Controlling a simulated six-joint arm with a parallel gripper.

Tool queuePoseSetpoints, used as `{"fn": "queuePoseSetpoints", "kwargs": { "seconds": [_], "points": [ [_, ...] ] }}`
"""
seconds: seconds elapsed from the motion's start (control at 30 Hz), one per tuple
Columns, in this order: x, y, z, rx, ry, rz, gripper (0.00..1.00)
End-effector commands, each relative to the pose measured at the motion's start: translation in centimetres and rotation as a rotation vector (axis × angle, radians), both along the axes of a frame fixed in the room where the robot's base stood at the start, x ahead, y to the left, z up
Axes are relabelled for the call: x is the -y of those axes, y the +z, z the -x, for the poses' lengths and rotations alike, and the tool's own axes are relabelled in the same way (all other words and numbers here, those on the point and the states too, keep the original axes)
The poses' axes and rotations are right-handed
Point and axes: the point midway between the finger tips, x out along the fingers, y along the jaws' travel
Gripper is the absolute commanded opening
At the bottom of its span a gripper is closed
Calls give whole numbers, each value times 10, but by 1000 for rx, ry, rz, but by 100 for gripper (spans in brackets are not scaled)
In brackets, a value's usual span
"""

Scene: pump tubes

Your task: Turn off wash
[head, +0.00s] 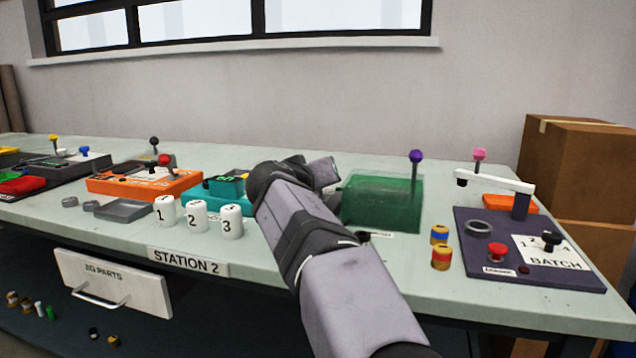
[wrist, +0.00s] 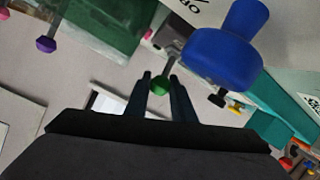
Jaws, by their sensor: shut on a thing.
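My gripper (wrist: 160,79) is in the wrist view with its two dark fingers closed on a green knob (wrist: 160,88). The knob sits at the end of a thin grey lever (wrist: 170,50). A large blue rounded part (wrist: 222,58) is close beside the lever, to its right. In the head view my arm hides my fingers, the green knob and the blue part. The green clear tank (head: 382,205) is right of my arm; it also shows in the wrist view (wrist: 110,25). I cannot read any label saying wash.
Levers with purple (head: 416,156) and pink (head: 480,154) knobs stand to the right. A dark BATCH panel (head: 480,240) is at the right front. White numbered cups (head: 195,217) and an orange unit (head: 120,184) are left of my arm. A teal part (wrist: 275,125) is near my fingers.

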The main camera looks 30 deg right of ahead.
Motion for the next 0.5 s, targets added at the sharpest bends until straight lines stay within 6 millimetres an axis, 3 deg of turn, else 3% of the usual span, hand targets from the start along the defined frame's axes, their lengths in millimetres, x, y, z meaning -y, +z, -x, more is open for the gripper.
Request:
{"fn": "queuePoseSetpoints", "kwargs": {
  "seconds": [0.2, 0.23, 0.3, 0.5],
  "points": [
    [-1, 1, 0, 1, 2, 1, 0],
    [-1, 1, 0, 1, 2, 1, 30],
    [-1, 1, 0, 1, 2, 1, 42],
    [0, 0, 0, 0, 1, 0, 42]
  ]
}}
